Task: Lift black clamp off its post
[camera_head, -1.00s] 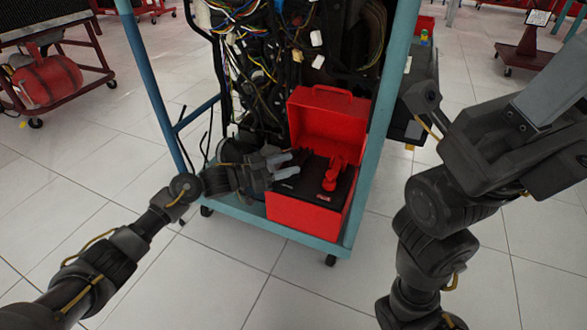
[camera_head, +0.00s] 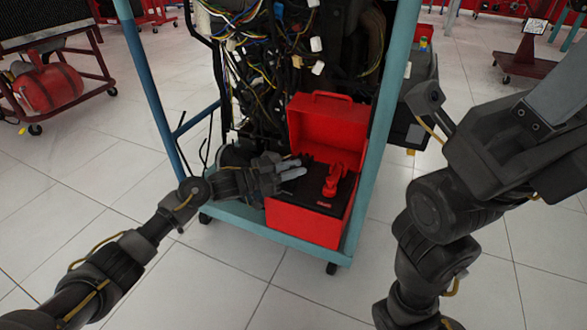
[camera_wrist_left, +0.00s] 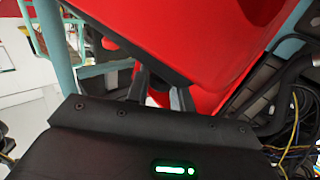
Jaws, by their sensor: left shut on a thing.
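An open red box (camera_head: 300,220) stands on the cart's lower shelf, its lid (camera_head: 327,125) raised. In it lies a black battery (camera_head: 316,186) with a red clamp (camera_head: 333,181) on its right part. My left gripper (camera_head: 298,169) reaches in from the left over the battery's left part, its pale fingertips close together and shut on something. The black clamp is at the fingertips, dark against dark, and its outline and post cannot be made out. In the left wrist view the fingers (camera_wrist_left: 157,88) point toward red box surfaces and a dark edge. My right gripper is out of view.
The teal cart frame (camera_head: 376,150) has uprights on both sides of the box. Engine wiring (camera_head: 255,60) hangs above and behind the gripper. A red tank (camera_head: 48,85) on a stand is at the far left. The tiled floor in front is clear.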

